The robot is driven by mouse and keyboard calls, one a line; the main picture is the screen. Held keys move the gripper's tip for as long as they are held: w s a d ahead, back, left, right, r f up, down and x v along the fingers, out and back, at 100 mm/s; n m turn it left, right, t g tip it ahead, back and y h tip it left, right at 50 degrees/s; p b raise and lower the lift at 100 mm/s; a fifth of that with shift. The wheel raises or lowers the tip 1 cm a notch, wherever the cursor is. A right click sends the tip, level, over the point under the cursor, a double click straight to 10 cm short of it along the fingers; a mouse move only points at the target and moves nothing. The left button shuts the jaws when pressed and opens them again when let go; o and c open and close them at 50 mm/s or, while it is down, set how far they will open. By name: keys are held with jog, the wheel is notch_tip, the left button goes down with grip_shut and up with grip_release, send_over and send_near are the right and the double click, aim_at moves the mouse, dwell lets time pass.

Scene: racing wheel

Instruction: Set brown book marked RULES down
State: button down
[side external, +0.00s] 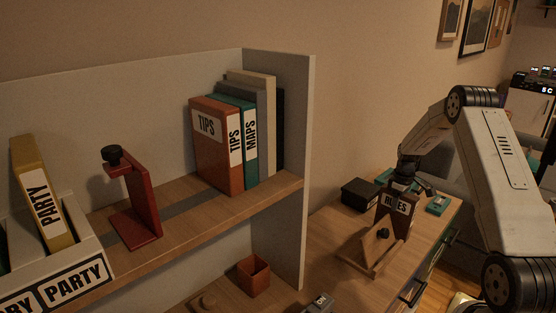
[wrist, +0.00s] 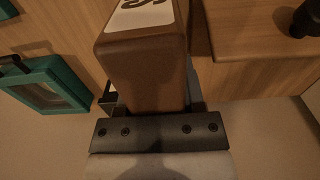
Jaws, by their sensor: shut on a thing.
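The brown book (side external: 395,220) with a white RULES label is above the desk at the right in the side external view. My gripper (side external: 402,186) is shut on its upper end from above. A wooden stand (side external: 371,257) with a black knob is in front of the book and hides its lower part, so I cannot tell whether the book touches the desk. In the wrist view the brown book (wrist: 145,72) fills the middle, between the dark fingers of my gripper (wrist: 152,100). Only part of its label shows there.
A black box (side external: 360,194) is left of the book, and teal items (side external: 437,205) are on its right. A teal frame (wrist: 47,85) shows in the wrist view. The shelf (side external: 220,215) holds TIPS and MAPS binders, a red bookend (side external: 140,205) and a PARTY binder (side external: 40,195).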

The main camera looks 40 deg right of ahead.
jog(key=shift+c, duration=1)
grip_release()
jog(key=shift+r, duration=0.1)
notch_tip(320, 180, up, 12)
jog(key=shift+a, duration=0.1)
